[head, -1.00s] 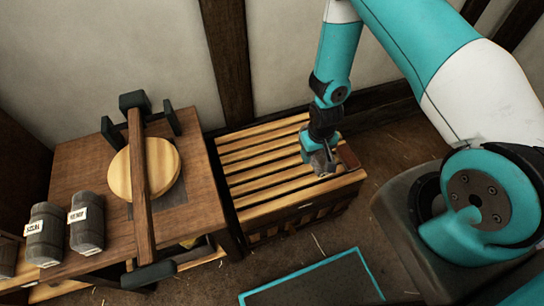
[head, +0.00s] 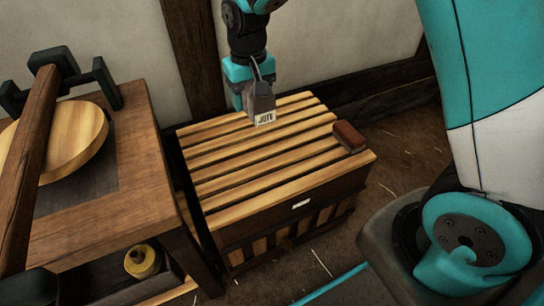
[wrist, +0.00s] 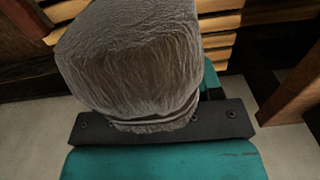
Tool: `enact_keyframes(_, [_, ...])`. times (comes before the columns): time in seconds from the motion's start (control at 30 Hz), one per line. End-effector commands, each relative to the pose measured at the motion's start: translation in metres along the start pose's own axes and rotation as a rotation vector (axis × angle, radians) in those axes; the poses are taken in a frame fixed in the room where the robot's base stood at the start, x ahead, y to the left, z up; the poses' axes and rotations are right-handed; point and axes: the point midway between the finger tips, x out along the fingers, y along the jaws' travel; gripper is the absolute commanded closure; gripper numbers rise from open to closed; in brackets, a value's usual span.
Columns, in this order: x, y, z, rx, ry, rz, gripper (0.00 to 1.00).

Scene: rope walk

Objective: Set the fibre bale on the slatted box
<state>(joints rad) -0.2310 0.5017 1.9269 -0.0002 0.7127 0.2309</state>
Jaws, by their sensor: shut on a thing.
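The fibre bale (head: 261,104) is a grey wrapped block with a white label reading JUTE. My gripper (head: 257,82) is shut on it from above. In the wrist view the bale (wrist: 130,60) fills the upper middle, hiding the fingertips. The slatted box (head: 262,165) has pale wooden slats on top and a dark frame with a small white tag. The bale is over the back part of the box in the head view; I cannot tell whether it touches the slats. The slats (wrist: 220,22) show beyond the bale in the wrist view.
A reddish-brown block (head: 348,137) lies on the box's right corner. To the left stands a wooden table (head: 130,205) with a round wooden disc (head: 85,145) under a beam. The middle slats are clear.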

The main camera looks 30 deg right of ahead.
Motion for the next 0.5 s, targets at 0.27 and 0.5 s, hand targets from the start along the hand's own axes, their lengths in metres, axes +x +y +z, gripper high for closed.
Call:
enact_keyframes(0.27, [0.045, -0.001, 0.002, 0.000, -0.005, 0.001, 0.68])
enact_keyframes(0.5, [0.114, -0.001, 0.002, 0.000, -0.004, 0.001, 0.68])
